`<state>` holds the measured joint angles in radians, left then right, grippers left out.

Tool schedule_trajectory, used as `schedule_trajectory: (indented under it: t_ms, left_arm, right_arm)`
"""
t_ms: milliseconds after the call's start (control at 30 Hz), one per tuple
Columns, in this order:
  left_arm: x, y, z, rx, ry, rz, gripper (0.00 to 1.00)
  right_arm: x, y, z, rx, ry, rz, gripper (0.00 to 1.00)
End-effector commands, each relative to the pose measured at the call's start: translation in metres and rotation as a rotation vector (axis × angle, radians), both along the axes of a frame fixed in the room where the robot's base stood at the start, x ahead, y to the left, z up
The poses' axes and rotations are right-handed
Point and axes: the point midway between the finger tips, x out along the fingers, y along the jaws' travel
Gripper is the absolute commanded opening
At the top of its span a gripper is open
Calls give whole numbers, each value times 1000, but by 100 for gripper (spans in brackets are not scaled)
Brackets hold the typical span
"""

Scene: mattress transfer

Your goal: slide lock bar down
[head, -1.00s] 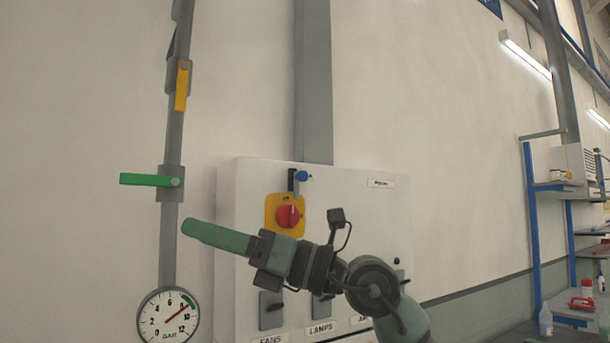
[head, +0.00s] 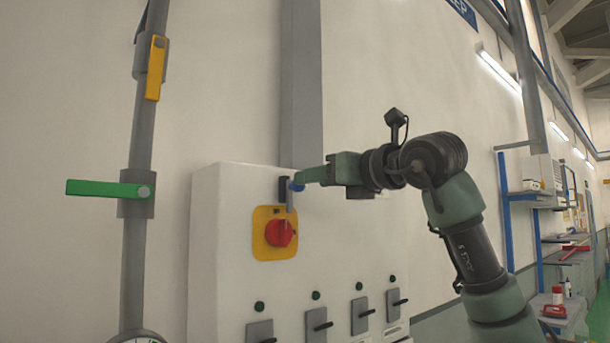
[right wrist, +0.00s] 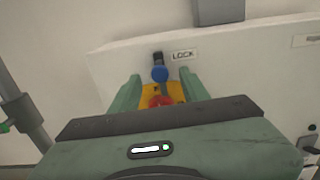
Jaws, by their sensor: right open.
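The lock bar (head: 289,201) is a slim grey bar with a blue knob (head: 296,186), in a dark slot near the top of the white cabinet. It reaches down toward the red rotary switch (head: 279,233) on its yellow plate (head: 262,246). My left gripper is not in view.
The white cabinet (head: 222,265) carries several lever switches (head: 318,320) below. A grey pipe with a green handle (head: 105,188) and a yellow handle (head: 155,68) stands at the left. A shelf with blue posts (head: 505,205) is at the far right.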

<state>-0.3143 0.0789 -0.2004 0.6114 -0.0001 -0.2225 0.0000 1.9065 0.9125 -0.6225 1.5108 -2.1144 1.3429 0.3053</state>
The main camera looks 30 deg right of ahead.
Motion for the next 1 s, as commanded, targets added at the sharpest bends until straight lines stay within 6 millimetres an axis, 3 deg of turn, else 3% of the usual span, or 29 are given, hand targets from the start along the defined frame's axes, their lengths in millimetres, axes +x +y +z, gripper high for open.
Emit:
schedule_trajectory:
  t_ms: [67,167,400,533,567,700,733,1000]
  left_arm:
    - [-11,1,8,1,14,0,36]
    - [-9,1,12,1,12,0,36]
    - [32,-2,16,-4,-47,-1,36]
    - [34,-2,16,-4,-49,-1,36]
    - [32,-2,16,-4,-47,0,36]
    - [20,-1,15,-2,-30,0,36]
    - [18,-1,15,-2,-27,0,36]
    - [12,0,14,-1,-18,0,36]
  right_arm:
    - [14,2,2,0,5,2,46]
    - [25,3,1,0,4,2,46]
    - [33,4,-1,-1,1,2,46]
    - [33,4,-1,-1,1,2,46]
    - [33,4,-1,-1,1,2,43]
    - [33,4,-1,-1,1,2,4]
    - [33,4,-1,-1,1,2,0]
    - [33,4,-1,-1,1,3,0]
